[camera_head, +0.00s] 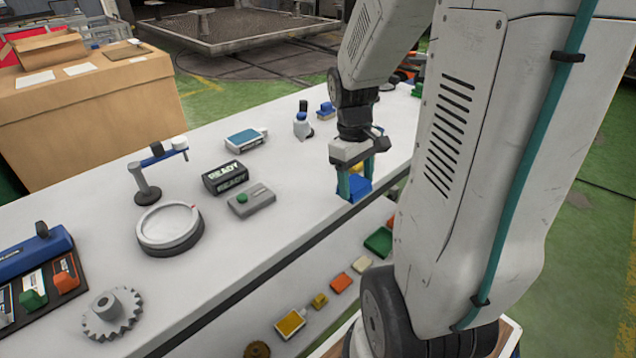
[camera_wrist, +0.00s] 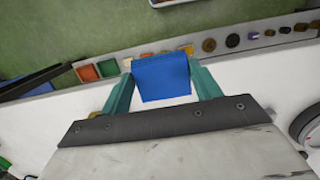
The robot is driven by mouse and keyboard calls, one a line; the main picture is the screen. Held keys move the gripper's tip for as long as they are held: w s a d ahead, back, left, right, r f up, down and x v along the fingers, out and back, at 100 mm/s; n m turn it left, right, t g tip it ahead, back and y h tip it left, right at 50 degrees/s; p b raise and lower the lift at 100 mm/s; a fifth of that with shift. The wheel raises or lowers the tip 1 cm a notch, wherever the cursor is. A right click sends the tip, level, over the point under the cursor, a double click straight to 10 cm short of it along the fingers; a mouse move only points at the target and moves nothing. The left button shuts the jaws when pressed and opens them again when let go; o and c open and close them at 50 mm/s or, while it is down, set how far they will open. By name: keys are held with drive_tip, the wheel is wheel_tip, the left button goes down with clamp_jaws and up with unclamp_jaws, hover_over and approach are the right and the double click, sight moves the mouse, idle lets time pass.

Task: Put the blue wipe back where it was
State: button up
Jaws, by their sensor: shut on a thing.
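The blue wipe (camera_wrist: 162,78) is a blue folded piece between the two teal fingers of my gripper (camera_wrist: 163,90) in the wrist view. My gripper is shut on it. In the head view the wipe (camera_head: 359,187) shows at the front edge of the white table (camera_head: 290,205), with my gripper (camera_head: 354,180) pointing down over it. I cannot tell whether the wipe touches the table top. The wipe's underside is hidden.
On the table stand a READY sign (camera_head: 225,177), a grey box with a green button (camera_head: 252,200), a round dish (camera_head: 170,228), a spray bottle (camera_head: 303,125) and a blue-white box (camera_head: 246,138). A lower shelf holds several small coloured parts.

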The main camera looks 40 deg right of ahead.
hover_over(315, 195)
drive_tip(key=shift+d+f, duration=0.1)
drive_tip(key=shift+f, duration=0.4)
drive_tip(key=shift+w+f, duration=0.15)
drive_tip(key=shift+f, duration=0.75)
drive_tip(key=shift+w+f, duration=0.15)
drive_tip(key=shift+f, duration=0.75)
drive_tip(key=shift+f, duration=0.15)
drive_tip(key=o, duration=0.9)
